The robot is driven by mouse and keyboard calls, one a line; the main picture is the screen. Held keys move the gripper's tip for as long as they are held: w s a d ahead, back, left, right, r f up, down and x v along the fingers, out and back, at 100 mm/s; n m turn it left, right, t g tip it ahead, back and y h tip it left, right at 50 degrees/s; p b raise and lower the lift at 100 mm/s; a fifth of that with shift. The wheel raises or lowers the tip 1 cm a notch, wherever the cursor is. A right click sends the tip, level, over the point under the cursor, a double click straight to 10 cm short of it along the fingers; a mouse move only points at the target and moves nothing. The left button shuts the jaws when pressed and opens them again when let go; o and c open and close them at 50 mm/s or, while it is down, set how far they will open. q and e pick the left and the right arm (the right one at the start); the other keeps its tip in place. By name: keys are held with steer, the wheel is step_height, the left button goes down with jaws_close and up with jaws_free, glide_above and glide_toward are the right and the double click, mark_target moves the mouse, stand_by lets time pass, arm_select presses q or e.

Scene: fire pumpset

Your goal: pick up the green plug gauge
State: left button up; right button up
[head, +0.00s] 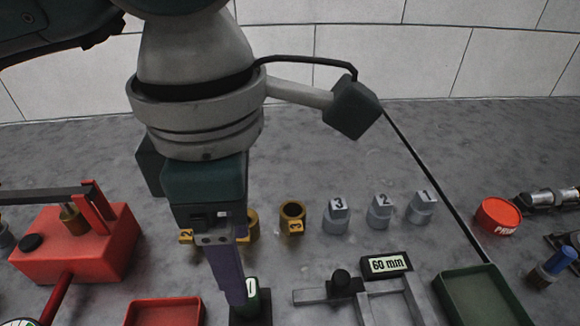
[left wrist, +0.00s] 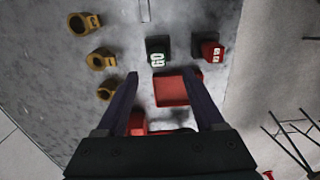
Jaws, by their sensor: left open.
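The green plug gauge (head: 252,291) stands at the bottom centre of the head view, partly hidden behind my left gripper's finger. In the left wrist view it is a dark green block (left wrist: 158,48) with a white label that seems to read GO. My left gripper (head: 237,300) points down close beside it. In the left wrist view the two fingers (left wrist: 159,80) are apart with nothing between them, and the gauge lies just beyond their tips. I cannot tell the height gap. My right gripper is not in view.
A red labelled block (left wrist: 208,49) stands beside the gauge. A red tray (head: 165,312) is close by. Brass fittings (head: 292,217) and grey numbered fittings (head: 380,211) stand behind. A caliper-like tool (head: 345,289), a 60 mm label (head: 388,264) and a green tray (head: 482,295) lie right.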

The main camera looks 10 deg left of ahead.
mark_target(249, 304)
arm_select(q)
steer(key=f, duration=0.3)
steer(key=shift+s+f, duration=0.2)
steer(key=shift+f, duration=0.15)
steer(key=f, duration=0.5)
steer(key=shift+w+a+f+p, duration=0.15)
steer(key=shift+w+f+p, duration=0.15)
steer(key=shift+w, duration=0.1)
steer(key=shift+c, duration=0.3)
jaws_close()
steer(key=shift+r, duration=0.1)
